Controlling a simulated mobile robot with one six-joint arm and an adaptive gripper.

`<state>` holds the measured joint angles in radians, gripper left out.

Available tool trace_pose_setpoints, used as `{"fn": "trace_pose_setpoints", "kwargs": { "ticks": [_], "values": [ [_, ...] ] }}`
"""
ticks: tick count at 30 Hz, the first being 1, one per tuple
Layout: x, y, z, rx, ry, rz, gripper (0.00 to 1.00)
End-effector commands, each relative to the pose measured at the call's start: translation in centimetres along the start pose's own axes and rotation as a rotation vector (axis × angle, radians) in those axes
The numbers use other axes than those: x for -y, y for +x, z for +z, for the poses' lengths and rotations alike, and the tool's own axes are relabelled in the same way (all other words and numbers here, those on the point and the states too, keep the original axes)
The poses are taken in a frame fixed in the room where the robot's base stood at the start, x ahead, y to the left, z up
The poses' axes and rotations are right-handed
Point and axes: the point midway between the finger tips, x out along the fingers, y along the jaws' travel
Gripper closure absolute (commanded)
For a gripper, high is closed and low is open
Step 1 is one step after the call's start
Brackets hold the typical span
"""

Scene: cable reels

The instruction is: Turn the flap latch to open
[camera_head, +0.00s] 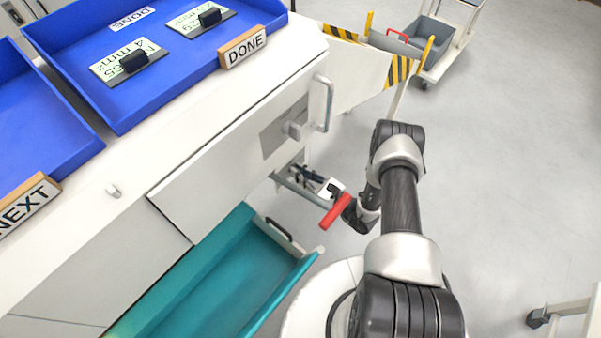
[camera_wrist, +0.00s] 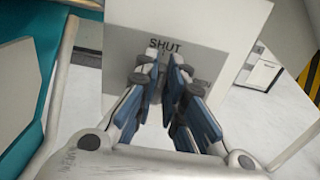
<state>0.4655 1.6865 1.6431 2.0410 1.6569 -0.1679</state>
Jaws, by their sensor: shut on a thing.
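A grey latch plate (camera_wrist: 199,62) on a white panel shows in the wrist view, with the word SHUT at its top and a partly covered word, which looks like OPEN, at its right. My gripper (camera_wrist: 163,77) is in front of this plate, its blue-padded fingers close together just below SHUT. The fingers are shut on the flap latch, which they almost wholly hide, so I cannot tell how it is turned.
A teal drawer (camera_head: 215,280) stands open below the bench front. A red bar (camera_head: 336,210) shows beside my wrist. Blue trays (camera_head: 100,115) sit on the bench top.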

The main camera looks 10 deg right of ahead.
Motion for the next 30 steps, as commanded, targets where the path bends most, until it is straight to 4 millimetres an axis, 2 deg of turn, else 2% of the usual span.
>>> {"fn": "trace_pose_setpoints", "kwargs": {
  "ticks": [17, 30],
  "values": [
    [0.08, 0.08, -0.05, 0.000, 0.062, 0.002, 1.00],
    [0.47, 0.08, -0.14, 0.000, 0.411, 0.001, 1.00]
  ]
}}
